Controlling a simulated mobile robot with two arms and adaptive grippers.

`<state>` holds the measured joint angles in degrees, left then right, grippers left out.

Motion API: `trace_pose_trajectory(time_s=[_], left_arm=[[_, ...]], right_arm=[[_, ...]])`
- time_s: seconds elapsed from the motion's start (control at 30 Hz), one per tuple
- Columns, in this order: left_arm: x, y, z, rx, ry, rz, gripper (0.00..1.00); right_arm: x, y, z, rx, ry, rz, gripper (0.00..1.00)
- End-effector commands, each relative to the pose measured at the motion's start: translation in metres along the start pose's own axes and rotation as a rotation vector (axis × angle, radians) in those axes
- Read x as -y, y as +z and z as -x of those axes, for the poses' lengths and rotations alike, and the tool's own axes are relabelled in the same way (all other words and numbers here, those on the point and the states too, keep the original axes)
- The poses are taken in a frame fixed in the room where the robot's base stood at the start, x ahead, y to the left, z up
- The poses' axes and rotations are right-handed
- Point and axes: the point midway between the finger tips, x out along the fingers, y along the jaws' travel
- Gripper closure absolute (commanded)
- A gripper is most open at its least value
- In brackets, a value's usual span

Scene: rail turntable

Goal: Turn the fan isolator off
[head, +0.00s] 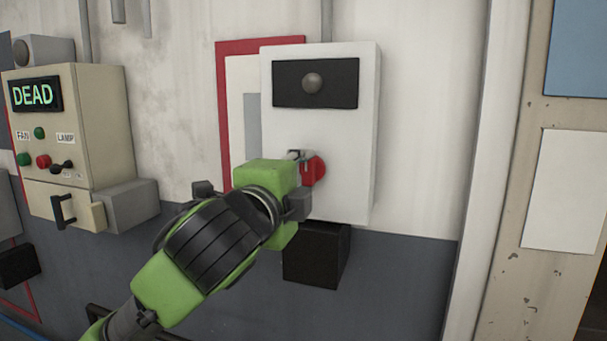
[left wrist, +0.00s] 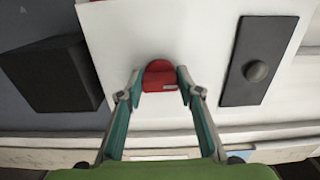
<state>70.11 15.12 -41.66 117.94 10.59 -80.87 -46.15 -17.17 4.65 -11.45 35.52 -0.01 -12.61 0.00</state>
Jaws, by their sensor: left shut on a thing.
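The white isolator box (head: 350,140) is on the wall in the middle of the head view. Its black panel (head: 340,83) at the top carries a grey round lamp or knob. The red rotary handle (head: 318,171) sits on the lower front of the box, partly hidden by my left gripper (head: 302,172). In the left wrist view, the red handle (left wrist: 160,75) stands between the two fingertips of the left gripper (left wrist: 160,80), which is shut on it. The black panel (left wrist: 260,60) shows at the right there. My right gripper is not in view.
A cream control box (head: 105,130) with a "DEAD" display, FAN and LAMP buttons and a handled drawer is at the left. A black box (head: 316,256) is under the isolator. A post with a white sheet (head: 565,190) stands at the right.

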Motion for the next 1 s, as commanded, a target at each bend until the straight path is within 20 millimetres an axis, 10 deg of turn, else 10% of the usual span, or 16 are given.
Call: trace_pose_trajectory(time_s=[0.2, 0.23, 0.3, 0.73, 1.0], left_arm=[[-0.001, 0.000, 0.000, 0.001, 0.002, 0.003, 0.88], [-0.001, 0.000, 0.000, 0.001, 0.002, 0.003, 0.64], [-0.001, 0.000, 0.000, 0.001, 0.002, 0.002, 0.50], [0.000, 0.000, 0.006, -0.001, -0.001, 0.000, 0.50], [0.001, -0.001, 0.051, -0.003, -0.002, 0.000, 0.50]], right_arm=[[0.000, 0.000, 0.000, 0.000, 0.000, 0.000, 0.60], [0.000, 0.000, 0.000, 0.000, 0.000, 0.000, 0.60], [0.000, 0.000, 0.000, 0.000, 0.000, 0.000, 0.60], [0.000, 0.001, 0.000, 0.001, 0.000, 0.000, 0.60], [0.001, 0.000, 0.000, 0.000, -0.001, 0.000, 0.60]])
